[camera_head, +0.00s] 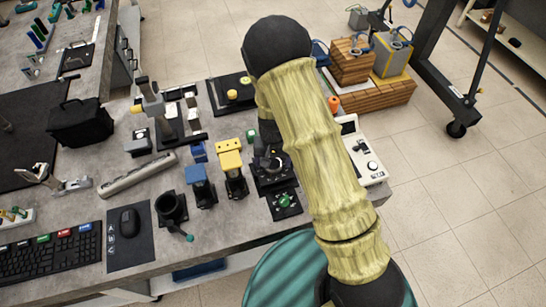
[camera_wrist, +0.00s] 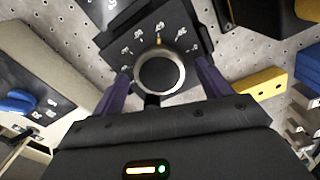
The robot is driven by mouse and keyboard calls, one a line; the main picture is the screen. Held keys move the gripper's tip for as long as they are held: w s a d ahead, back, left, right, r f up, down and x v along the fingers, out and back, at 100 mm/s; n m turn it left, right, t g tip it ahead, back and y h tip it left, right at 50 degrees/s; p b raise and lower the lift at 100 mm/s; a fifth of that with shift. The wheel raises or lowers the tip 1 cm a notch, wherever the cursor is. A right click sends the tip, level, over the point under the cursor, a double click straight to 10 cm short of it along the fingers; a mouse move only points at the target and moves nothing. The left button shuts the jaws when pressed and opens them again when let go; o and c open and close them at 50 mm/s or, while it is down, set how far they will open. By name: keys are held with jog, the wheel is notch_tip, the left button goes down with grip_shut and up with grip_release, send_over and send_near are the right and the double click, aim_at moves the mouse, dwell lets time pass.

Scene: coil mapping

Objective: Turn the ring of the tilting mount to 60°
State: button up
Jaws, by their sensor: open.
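The tilting mount is a black plate (camera_wrist: 190,22) with white angle marks, seen close up in the wrist view. Its silver ring (camera_wrist: 160,72) stands in the middle, with a small orange-yellow mark at its top edge. My gripper (camera_wrist: 163,76) is open, with one purple finger on each side of the ring. I cannot tell whether either finger touches it. The angle numbers are too blurred to read. In the head view the dark mount (camera_head: 268,178) is partly hidden by my arm, and my fingers cannot be made out there.
A black plate with a green knob (camera_head: 285,200) lies just in front of the mount. Yellow (camera_head: 231,160) and blue (camera_head: 198,175) blocks on black stands are to its left. A white instrument (camera_head: 372,165) stands right of my arm.

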aim_at(273, 163)
notch_tip(273, 163, up, 17)
jog(key=b, duration=0.1)
jog(key=shift+r, duration=0.2)
dwell(0.4)
jog(key=shift+d, duration=0.1)
jog(key=s+d+r+t, duration=0.2)
jog(key=s+d+r, duration=0.1)
jog(key=s+d, duration=0.9)
jog(key=shift+s+d+n+t, duration=0.3)
jog(key=shift+s+d, duration=0.1)
jog(key=shift+d, duration=0.4)
jog(key=shift+r, duration=0.1)
